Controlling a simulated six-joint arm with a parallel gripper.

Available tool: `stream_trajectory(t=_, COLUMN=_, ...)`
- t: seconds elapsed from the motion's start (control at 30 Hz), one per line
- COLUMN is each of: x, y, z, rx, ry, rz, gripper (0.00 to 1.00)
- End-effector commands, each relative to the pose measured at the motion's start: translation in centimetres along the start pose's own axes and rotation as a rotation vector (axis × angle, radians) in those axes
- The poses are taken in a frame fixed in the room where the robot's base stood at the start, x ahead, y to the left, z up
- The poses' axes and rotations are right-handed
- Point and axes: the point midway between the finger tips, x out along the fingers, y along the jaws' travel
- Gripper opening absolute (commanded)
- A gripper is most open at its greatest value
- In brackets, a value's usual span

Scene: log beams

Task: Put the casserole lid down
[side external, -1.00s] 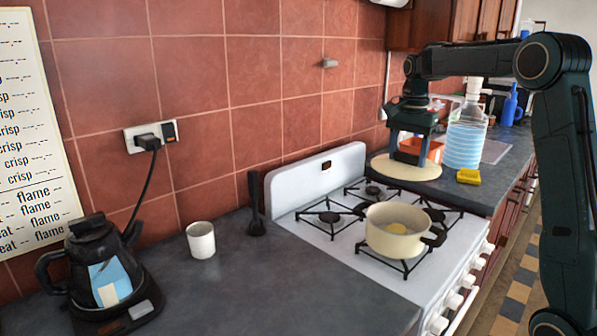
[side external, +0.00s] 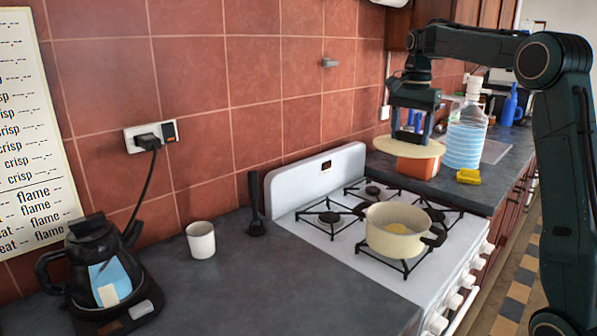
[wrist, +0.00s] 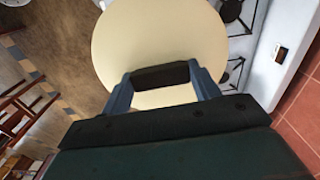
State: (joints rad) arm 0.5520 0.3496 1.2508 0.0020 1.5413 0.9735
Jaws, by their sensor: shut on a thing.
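The casserole lid (side external: 393,147) is a flat cream disc, held roughly level above the counter beyond the stove. It also shows in the wrist view (wrist: 155,38). My gripper (side external: 408,134) is above the lid and shut on it; in the wrist view my gripper (wrist: 161,82) has its blue fingers on either side of a dark bar on top of the lid. The cream casserole pot (side external: 392,242) stands uncovered on a front burner, with something yellow inside. The lid is beyond the pot, not over it.
The white stove (side external: 335,252) has other burners free. An orange container (side external: 418,168) stands below and behind the lid. A large water bottle (side external: 465,138) and a yellow sponge (side external: 468,176) are just right of it. A white mug (side external: 201,240) and kettle (side external: 100,268) are at the left.

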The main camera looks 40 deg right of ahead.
Motion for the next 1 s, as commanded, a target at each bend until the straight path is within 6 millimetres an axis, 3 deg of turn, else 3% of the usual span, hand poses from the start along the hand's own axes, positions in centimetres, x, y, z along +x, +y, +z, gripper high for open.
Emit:
stream_trajectory(t=0.27, x=0.3, y=-0.3, z=0.3, rx=-0.019, ry=0.0, rz=0.0, gripper=0.39)
stream_trajectory(t=0.47, x=1.9, y=-1.8, z=2.1, rx=-0.126, ry=-0.001, rz=0.002, gripper=0.39)
stream_trajectory(t=0.67, x=5.1, y=-4.4, z=6.1, rx=-0.345, ry=-0.002, rz=0.004, gripper=0.39)
stream_trajectory(t=1.0, x=12.0, y=-7.8, z=15.8, rx=-0.823, ry=-0.003, rz=0.004, gripper=0.39)
